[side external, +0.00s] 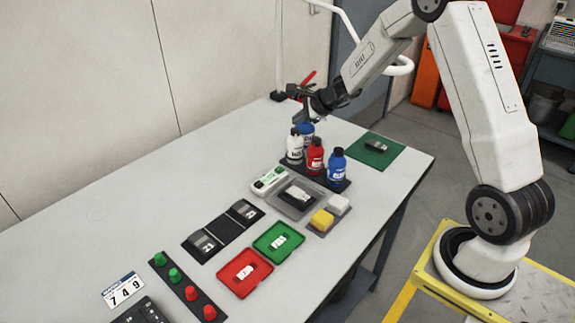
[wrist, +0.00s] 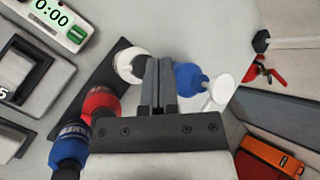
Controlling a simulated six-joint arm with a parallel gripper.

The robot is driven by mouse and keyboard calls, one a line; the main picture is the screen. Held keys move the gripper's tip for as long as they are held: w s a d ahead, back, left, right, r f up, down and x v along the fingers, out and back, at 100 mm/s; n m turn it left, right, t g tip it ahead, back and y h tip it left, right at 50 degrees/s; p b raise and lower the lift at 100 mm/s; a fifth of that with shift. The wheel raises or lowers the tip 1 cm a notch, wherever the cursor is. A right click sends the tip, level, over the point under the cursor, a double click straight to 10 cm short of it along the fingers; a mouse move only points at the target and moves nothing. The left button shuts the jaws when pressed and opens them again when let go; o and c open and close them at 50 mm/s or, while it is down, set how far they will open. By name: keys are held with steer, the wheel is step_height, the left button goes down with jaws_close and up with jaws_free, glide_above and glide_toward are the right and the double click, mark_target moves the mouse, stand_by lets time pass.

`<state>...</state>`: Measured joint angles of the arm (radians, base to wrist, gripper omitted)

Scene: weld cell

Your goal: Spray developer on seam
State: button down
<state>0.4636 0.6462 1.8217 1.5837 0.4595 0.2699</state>
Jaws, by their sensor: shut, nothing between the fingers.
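My gripper (side external: 303,116) is shut and empty, pointing down just above the back of the bottle group. In the wrist view its fingers (wrist: 158,88) are together between a white bottle (wrist: 130,66) and a blue-topped bottle (wrist: 188,77). The white bottle (side external: 295,149) has a dark cap; the blue-topped one (side external: 307,131) is partly hidden behind it. A red bottle (side external: 315,156) and a blue bottle (side external: 337,167) stand nearer. I cannot read which holds developer. A dark piece with a white label (side external: 300,194) lies in a grey tray (side external: 280,205); no seam is discernible.
A timer (side external: 270,180) reads 0:00 in the wrist view (wrist: 58,20). Sponge-like yellow (side external: 322,220) and white (side external: 339,204) blocks, red (side external: 238,285) and green (side external: 277,256) trays, and a green mat (side external: 365,148) with a dark part occupy the table.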

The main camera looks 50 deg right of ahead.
mark_target(298, 132)
steer(key=shift+r, duration=0.15)
steer(key=shift+r, duration=2.35)
steer(key=shift+s+a+n, duration=0.25)
steer(key=shift+a+n, duration=0.05)
steer(key=shift+a, duration=0.15)
steer(key=s+a+f+n+g+h, duration=0.1)
steer(key=s+a+f+n+g, duration=0.1)
steer(key=s+a+n, duration=0.6)
steer(key=s+a+f+n+g+h, duration=0.1)
steer(key=s+a+n+g, duration=0.3)
steer(key=s+n, duration=1.2)
steer(key=a+f, duration=0.1)
steer(key=a, duration=0.3)
steer(key=shift+a, duration=0.35)
